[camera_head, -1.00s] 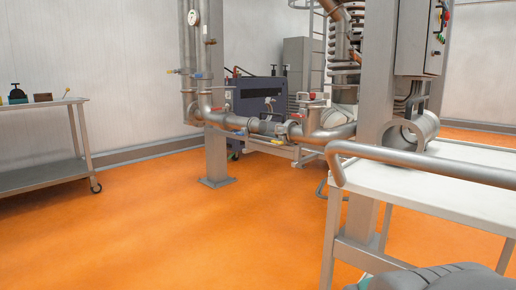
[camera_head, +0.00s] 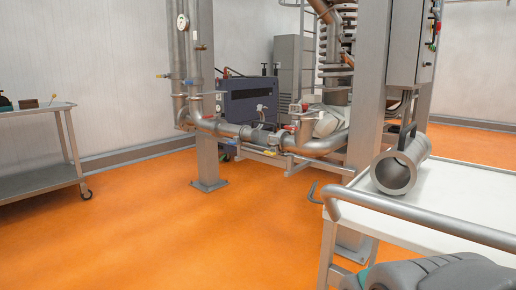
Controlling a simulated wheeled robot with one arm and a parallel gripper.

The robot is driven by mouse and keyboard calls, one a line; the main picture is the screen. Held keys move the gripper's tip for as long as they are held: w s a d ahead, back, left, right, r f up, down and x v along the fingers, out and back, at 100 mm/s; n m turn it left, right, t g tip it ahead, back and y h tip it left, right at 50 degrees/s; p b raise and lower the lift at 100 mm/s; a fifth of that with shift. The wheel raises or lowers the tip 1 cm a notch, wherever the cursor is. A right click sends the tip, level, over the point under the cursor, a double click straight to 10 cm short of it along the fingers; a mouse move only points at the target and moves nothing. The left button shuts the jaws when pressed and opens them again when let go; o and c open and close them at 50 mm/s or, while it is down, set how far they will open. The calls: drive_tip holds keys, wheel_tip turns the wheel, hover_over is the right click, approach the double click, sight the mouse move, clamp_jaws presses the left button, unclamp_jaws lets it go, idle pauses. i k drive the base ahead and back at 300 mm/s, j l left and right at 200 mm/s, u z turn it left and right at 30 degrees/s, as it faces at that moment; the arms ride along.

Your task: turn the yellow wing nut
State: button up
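No yellow part in the camera_head view can be made out clearly as a wing nut. A small yellow part (camera_head: 271,153) sits on the low horizontal pipe (camera_head: 228,130), beside the grey post. Another small yellow tip (camera_head: 160,76) sticks out from the vertical pipes (camera_head: 184,60) at upper left. Both are too small for their shape to be told. My gripper is not in view. A grey rounded part, which looks like my arm, shows at the bottom right.
A white-topped cart (camera_head: 455,195) with a metal rail (camera_head: 420,226) stands close at the right and carries a hollow steel cylinder (camera_head: 396,172). A grey post (camera_head: 208,150) stands before the pipes. A shelf cart (camera_head: 40,178) is at left. The orange floor (camera_head: 150,235) between is clear.

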sight(272, 153)
drive_tip(key=i+j+z, duration=0.3)
drive_tip(key=i+j, duration=1.1)
drive_tip(key=j, duration=0.1)
